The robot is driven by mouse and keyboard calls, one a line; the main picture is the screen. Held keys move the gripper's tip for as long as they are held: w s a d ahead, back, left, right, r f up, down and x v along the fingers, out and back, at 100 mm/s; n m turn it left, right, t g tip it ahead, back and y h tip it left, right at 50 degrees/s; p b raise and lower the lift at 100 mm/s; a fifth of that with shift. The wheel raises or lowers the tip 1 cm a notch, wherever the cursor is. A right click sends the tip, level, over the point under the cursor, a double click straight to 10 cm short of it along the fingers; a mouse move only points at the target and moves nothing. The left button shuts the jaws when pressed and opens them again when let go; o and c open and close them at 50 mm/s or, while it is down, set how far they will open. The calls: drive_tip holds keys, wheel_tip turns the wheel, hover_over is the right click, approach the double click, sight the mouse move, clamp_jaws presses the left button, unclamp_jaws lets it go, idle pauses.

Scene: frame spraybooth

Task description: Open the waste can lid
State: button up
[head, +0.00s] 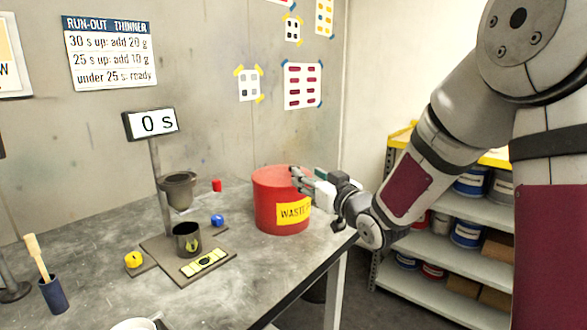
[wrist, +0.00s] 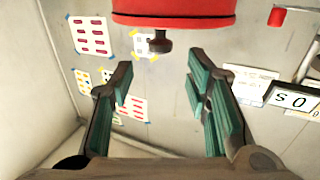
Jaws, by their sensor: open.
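The red waste can (head: 265,208) stands on the grey bench near its right end, with a yellow "WASTE" label on its side. Its red lid (head: 270,172) looks shut. In the wrist view, which is upside down, the lid (wrist: 185,8) shows at the top with a dark knob (wrist: 160,41) on it. My gripper (head: 299,178) is at the can's upper right edge. In the wrist view, my gripper (wrist: 160,62) is open and empty, with the knob just beyond the fingertips and between their lines. In the head view the fingers hide the knob.
Left of the can are a viscosity stand (head: 160,190) with a hanging cup, a dark cup (head: 187,240), a blue lump (head: 217,220) and a small red piece (head: 217,185). Shelves with paint tins (head: 468,233) stand right of the bench. The wall is close behind.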

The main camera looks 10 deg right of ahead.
sight(294, 166)
drive_tip(key=x, duration=0.8)
drive_tip(key=shift+w, duration=0.2)
clamp_jaws()
